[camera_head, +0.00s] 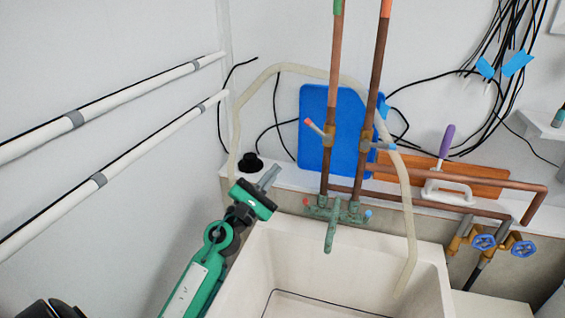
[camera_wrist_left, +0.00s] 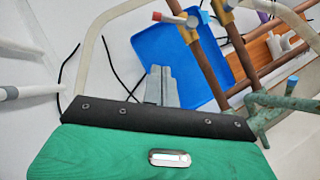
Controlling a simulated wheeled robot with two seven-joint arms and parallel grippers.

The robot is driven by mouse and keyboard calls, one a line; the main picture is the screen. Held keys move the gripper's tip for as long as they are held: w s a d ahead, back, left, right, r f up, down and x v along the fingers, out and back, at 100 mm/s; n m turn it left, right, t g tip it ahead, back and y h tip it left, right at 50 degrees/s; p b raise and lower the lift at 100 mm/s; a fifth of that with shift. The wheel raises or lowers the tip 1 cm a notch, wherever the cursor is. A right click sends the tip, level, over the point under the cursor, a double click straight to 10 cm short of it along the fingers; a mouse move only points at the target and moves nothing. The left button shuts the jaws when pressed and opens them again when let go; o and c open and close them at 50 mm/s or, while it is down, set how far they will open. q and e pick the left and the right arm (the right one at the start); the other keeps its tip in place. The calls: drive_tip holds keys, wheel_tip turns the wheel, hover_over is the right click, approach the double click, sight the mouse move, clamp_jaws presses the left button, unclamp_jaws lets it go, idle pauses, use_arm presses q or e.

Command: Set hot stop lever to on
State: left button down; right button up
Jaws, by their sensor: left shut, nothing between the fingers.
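The hot stop lever (camera_head: 317,128) has a red tip and sticks out to the upper left from a brass valve on the left copper pipe. It also shows at the top of the left wrist view (camera_wrist_left: 172,19), angled off its pipe. My left gripper (camera_head: 268,178) is shut and empty, below and to the left of the lever and apart from it. Its closed grey fingers (camera_wrist_left: 161,84) point up toward the blue board in the wrist view. A blue-tipped lever (camera_head: 384,146) is on the right copper pipe. My right gripper is not in view.
A white sink (camera_head: 262,262) with a green faucet (camera_head: 331,228) lies below the pipes. A pale hose (camera_head: 240,108) arches over the area. A blue board (camera_head: 314,104) leans on the wall behind. A black cup-like object (camera_head: 251,162) stands on the ledge.

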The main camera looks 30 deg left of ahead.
sight(318, 131)
use_arm(q)
drive_tip(key=w+d+r+p, duration=0.3)
drive_tip(key=w+r+p, duration=0.4)
drive_tip(key=w, duration=0.2)
drive_tip(key=shift+w, duration=0.1)
idle(0.5)
drive_tip(key=shift+a+r+m, duration=0.1)
drive_tip(key=shift+m, duration=0.2)
